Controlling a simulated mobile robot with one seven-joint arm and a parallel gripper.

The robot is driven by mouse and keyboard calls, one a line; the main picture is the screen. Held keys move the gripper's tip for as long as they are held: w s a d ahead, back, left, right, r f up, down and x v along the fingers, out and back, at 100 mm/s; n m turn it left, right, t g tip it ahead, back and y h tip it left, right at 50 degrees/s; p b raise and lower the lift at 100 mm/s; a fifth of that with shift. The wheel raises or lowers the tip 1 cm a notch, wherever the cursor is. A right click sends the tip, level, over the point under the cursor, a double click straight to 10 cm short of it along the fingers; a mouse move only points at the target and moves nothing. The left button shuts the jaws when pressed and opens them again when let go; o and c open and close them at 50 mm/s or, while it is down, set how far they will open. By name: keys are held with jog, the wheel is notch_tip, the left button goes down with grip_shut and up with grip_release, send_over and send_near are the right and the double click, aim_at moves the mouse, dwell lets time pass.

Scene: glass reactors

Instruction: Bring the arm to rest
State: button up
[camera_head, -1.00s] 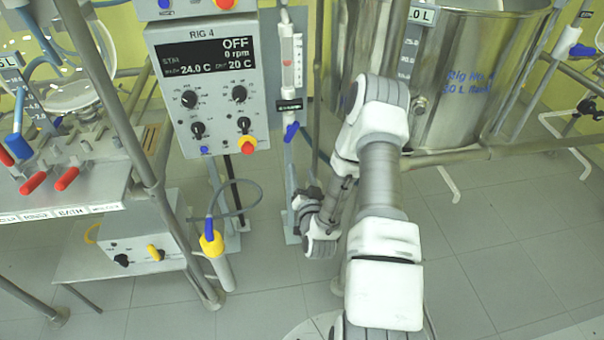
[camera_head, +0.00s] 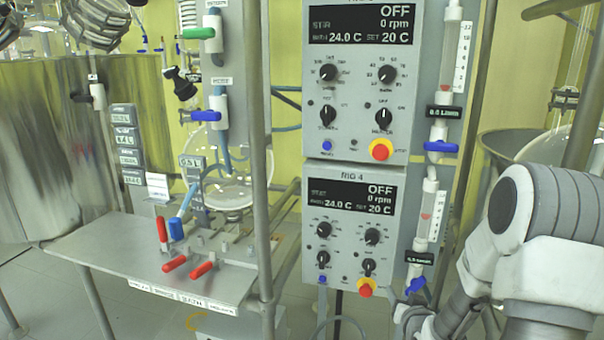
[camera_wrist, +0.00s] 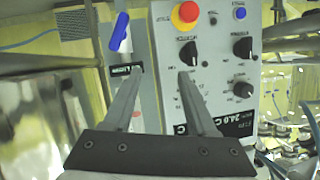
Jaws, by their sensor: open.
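My gripper (camera_wrist: 162,75) shows in the wrist view with its two fingers apart and nothing between them. Behind the fingers is a grey control panel (camera_wrist: 215,45), seen upside down, with black knobs and a red and yellow button (camera_wrist: 187,13). I cannot tell the exact gap between the fingertips and the panel. In the head view my arm (camera_head: 545,225) is folded at the lower right, beside the rig column. Its gripper is hidden or outside that view.
The RIG 4 panel (camera_head: 353,225) hangs below a similar panel (camera_head: 362,75). Flow tubes with blue valves (camera_head: 440,147) stand right of them. A metal shelf (camera_head: 120,262) with red-handled valves (camera_head: 202,270) is at left. Steel posts (camera_head: 258,150) and a blue valve (camera_wrist: 120,32) are close by.

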jog(key=s+a+r+n+g, duration=0.2)
jog(key=s+a+r, duration=0.1)
jog(key=r, duration=0.5)
jog(key=s+a+r+n+g, duration=0.1)
jog(key=s+a+r+g, duration=0.2)
jog(key=s, duration=0.7)
jog(key=s+a+r+g+y, duration=0.15)
jog(key=s+r, duration=0.25)
jog(key=s, duration=0.5)
jog(key=s+a+r+n+g, duration=0.1)
jog(key=s+a+r+g, duration=0.2)
jog(key=s, duration=0.7)
notch_tip(320, 180, up, 20)
jog(key=t+p, duration=0.1)
jog(key=p, duration=1.8)
jog(key=shift+w, duration=0.35)
jog(key=shift+c, duration=0.6)
jog(key=shift+s+d, duration=0.1)
